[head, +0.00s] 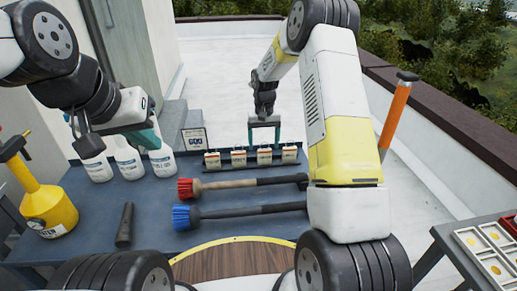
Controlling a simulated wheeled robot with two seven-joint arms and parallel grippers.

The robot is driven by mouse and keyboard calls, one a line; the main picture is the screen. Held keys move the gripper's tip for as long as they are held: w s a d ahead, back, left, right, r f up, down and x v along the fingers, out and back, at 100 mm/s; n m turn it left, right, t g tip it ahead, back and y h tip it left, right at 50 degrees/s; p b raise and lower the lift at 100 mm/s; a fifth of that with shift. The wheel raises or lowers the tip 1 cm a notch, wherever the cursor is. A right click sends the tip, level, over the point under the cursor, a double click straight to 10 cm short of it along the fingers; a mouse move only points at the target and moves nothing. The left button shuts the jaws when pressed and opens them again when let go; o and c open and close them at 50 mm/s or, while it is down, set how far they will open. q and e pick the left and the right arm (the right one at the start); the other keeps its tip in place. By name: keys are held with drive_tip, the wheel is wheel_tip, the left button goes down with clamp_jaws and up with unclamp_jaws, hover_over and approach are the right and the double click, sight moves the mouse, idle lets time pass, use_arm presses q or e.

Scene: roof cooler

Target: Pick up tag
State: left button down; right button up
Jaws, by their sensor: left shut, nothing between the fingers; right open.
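My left gripper (154,140) is shut and empty, at the left near the white bottles, away from the tags.
White bottles (127,160) and a small sign (194,139) stand at the back left. A red brush (230,184) and a blue brush (235,212) lie in front of the rack. A yellow sprayer (48,208) and dark torch-like object (125,225) are left. A tray (470,240) sits right.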

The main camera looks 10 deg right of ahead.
sight(264, 164)
drive_tip(key=f, duration=0.7)
drive_tip(key=shift+w+d+f, duration=0.15)
drive_tip(key=shift+d+f, duration=0.1)
drive_tip(key=shift+f, duration=0.1)
drive_tip(key=c, duration=1.4)
